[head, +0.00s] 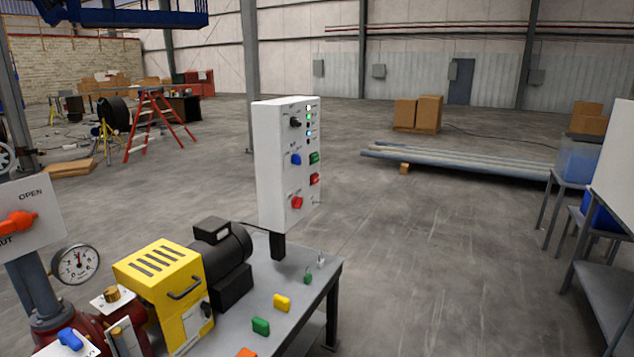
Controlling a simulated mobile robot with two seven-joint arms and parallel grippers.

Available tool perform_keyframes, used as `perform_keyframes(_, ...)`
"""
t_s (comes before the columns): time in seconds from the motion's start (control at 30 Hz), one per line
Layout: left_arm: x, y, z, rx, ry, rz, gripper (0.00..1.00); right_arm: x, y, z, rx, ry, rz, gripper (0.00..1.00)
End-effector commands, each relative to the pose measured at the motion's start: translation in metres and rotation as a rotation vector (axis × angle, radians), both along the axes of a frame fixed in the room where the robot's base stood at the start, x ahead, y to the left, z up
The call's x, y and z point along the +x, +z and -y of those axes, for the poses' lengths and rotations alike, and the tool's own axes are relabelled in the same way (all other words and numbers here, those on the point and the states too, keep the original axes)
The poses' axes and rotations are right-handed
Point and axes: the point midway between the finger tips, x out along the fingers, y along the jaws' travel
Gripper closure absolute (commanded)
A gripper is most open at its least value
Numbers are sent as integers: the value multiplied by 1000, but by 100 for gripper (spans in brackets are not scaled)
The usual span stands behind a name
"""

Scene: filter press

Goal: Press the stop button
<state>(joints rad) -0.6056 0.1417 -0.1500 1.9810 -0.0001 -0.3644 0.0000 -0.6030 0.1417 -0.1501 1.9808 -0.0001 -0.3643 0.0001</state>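A white control box (284,150) stands upright on a post at the back of a grey metal table (330,268). Its front carries a green button (314,158) with a red button (314,179) just below it. A larger red knob (297,202) sits lower left, a blue knob (296,159) is at middle left, and a black knob (295,122) is near the top. The labels are too small to read, so which red control is marked stop cannot be told. Neither of my grippers is in view.
A yellow guard (160,285) and black motor (222,255) fill the table's left. Small coloured blocks, one yellow (282,302), lie along its right side. A gauge (77,265) and red valve handle (18,223) are at left. Floor right of the table is clear.

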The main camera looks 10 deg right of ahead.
Motion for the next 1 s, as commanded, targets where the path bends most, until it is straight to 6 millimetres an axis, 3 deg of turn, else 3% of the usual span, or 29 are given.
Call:
perform_keyframes(0.03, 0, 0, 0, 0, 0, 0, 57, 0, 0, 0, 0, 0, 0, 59)
perform_keyframes(0.3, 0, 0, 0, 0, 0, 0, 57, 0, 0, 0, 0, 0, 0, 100)
perform_keyframes(1.0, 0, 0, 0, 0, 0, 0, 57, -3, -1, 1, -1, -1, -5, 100)
